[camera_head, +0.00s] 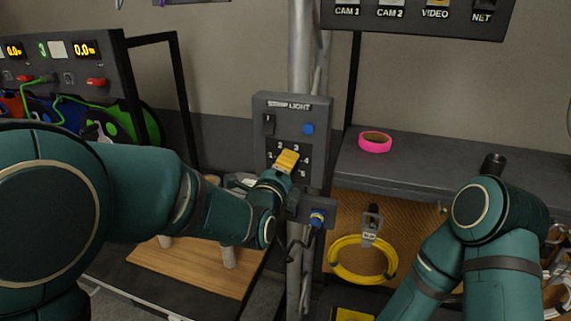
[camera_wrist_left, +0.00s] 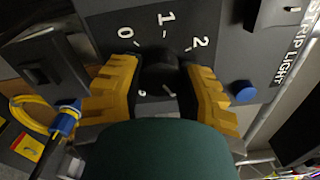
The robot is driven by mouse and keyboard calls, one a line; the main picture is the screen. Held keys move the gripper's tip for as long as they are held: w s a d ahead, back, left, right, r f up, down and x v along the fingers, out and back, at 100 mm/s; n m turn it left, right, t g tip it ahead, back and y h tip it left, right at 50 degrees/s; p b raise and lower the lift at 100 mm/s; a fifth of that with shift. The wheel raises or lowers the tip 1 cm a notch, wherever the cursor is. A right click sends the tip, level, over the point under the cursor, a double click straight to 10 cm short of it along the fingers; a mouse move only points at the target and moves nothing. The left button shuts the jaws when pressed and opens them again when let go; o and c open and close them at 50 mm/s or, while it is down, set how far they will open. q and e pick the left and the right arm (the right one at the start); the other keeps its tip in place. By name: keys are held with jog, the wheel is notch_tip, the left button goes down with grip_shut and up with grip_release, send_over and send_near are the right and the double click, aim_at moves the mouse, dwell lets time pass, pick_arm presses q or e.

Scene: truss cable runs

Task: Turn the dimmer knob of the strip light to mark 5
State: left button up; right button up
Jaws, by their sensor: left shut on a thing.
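The grey STRIP LIGHT box (camera_head: 262,127) is mounted on an upright metal truss tube in the head view. Its dimmer knob is hidden there behind my left gripper (camera_head: 287,160), with printed numbers around it. In the left wrist view the black dimmer knob (camera_wrist_left: 159,72) sits between the two yellow fingers of my left gripper (camera_wrist_left: 160,90), which is shut on it. Marks 0, 1 and 2 show beside the knob; the knob's pointer cannot be made out. My right arm shows at the lower right of the head view, but its gripper is not in view.
A black switch (camera_head: 269,124) and a blue button (camera_head: 308,129) are on the box above the knob. Below is a small bracket with a blue connector (camera_head: 317,218). A grey shelf (camera_head: 430,180) at right holds pink tape (camera_head: 375,142); a yellow cable coil (camera_head: 362,262) hangs below.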

pick_arm(q)
jog(key=m+p, duration=0.2)
jog(key=m, duration=0.4)
jog(key=shift+m, duration=0.3)
grip_shut()
jog(key=m, duration=0.3)
jog(key=shift+p, duration=0.4)
jog(key=shift+m, duration=1.6)
jog(key=shift+a+f, duration=0.1)
jog(key=o, duration=1.2)
grip_release()
